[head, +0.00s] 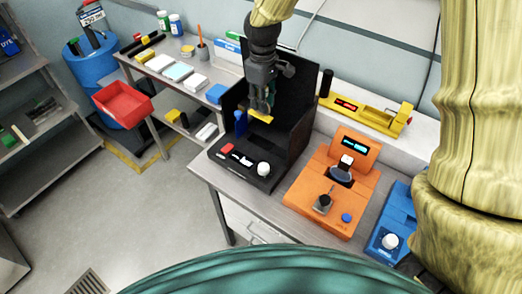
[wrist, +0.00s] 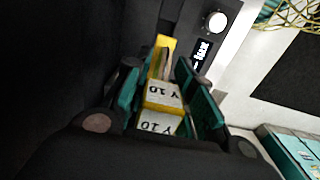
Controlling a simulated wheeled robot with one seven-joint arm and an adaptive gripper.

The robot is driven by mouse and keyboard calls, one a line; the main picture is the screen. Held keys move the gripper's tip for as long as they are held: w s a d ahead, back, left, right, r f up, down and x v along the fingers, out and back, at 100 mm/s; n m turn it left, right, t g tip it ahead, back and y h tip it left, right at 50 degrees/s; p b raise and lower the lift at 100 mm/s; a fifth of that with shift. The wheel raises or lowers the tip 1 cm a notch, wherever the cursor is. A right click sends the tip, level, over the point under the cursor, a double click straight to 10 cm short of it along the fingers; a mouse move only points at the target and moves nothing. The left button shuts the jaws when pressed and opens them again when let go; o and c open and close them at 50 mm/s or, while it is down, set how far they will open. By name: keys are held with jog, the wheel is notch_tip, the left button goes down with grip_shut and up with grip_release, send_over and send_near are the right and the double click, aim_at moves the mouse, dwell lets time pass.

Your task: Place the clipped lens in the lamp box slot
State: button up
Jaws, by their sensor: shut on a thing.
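My gripper (head: 261,104) hangs down inside the open-fronted black lamp box (head: 291,125). It is shut on a yellow clipped lens (head: 262,116), which sticks out below the fingers. In the wrist view, the lens's yellow clip (wrist: 161,96) with white labels reading "Y 10" sits between the teal finger pads (wrist: 171,82). Its far end is beside the box's dark front panel (wrist: 213,45). The slot is not clear in either view, so I cannot tell whether the lens touches it. A small blue object (head: 240,122) stands left of the lens.
The lamp box panel has a white knob (head: 264,169) and a red button (head: 227,149). An orange device (head: 330,190) stands to the right, with a blue device (head: 392,222) beyond it. A yellow instrument (head: 365,112) lies behind. The box's dark walls closely surround my gripper.

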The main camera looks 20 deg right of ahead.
aim_at(263, 116)
notch_tip(263, 116, down, 4)
jog(key=b, duration=0.2)
jog(key=shift+s+r+b, duration=0.15)
jog(key=shift+b, duration=0.15)
jog(key=shift+f+p, duration=1.7)
jog(key=shift+f, duration=3.35)
jog(key=shift+f, duration=0.15)
jog(key=o, duration=1)
jog(key=shift+r+b, duration=1.6)
jog(key=shift+r, duration=4.6)
